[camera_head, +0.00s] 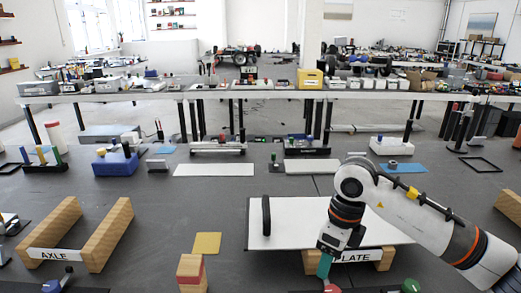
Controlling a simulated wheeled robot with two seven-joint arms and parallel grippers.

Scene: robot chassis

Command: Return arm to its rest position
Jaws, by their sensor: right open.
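My right arm (430,212) comes in from the right, white with orange and black bands. Its right gripper (325,266) points down at the front edge of a white plate (290,225), and I see a teal finger there. The gripper is open. I cannot tell whether it touches the plate or the wooden stand below. The plate has a black upright bar (266,215) near its left end and lies over a wooden stand (308,262) whose label reads "LATE", partly hidden by the gripper. My left gripper is not in view.
A wooden stand labelled AXLE (101,246) is at the left. A blue tool holder (115,163) and white trays (214,170) stand farther back.

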